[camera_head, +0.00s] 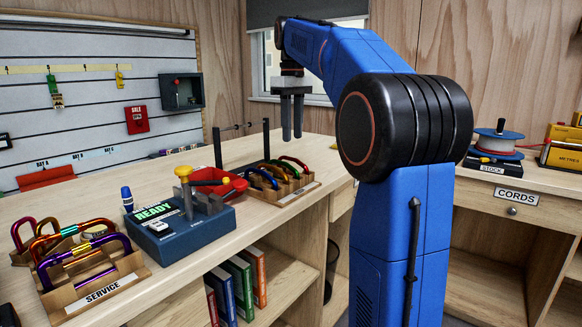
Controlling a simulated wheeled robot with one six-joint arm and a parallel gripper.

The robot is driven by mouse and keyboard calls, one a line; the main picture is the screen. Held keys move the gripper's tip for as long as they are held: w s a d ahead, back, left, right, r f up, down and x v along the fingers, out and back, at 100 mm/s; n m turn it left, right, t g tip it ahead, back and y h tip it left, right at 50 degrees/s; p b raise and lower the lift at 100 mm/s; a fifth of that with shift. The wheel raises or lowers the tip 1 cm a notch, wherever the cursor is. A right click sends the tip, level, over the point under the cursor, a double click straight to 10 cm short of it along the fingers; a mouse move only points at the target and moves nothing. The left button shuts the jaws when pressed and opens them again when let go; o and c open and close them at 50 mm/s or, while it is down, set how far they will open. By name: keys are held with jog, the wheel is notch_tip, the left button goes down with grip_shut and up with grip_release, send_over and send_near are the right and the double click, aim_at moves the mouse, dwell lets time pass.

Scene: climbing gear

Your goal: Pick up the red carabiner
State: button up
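My gripper (292,137) hangs fingers-down in the air above the far part of the bench. A narrow gap shows between its fingers, and nothing is held. Below it, a wooden tray (290,197) holds several upright carabiners. A red carabiner (295,161) stands at the back of this tray, with a green carabiner (287,165) and a blue carabiner (262,177) in front of it. Their lower parts are hidden by the tray. A second tray (107,292), labelled SERVICE, at the front left holds a purple carabiner (123,240) and reddish ones, including an orange-red one (38,246).
A blue READY device (180,237) with a yellow-knobbed lever stands between the trays. A red bin (237,187) and a dark post rack (266,139) are close to the far tray. A blue marker (127,199) stands behind the device. Some bare bench lies along the wall.

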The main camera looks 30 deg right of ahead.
aim_at(291, 159)
jog(key=shift+w+a+f, duration=0.1)
jog(key=shift+f, duration=4.45)
grip_shut()
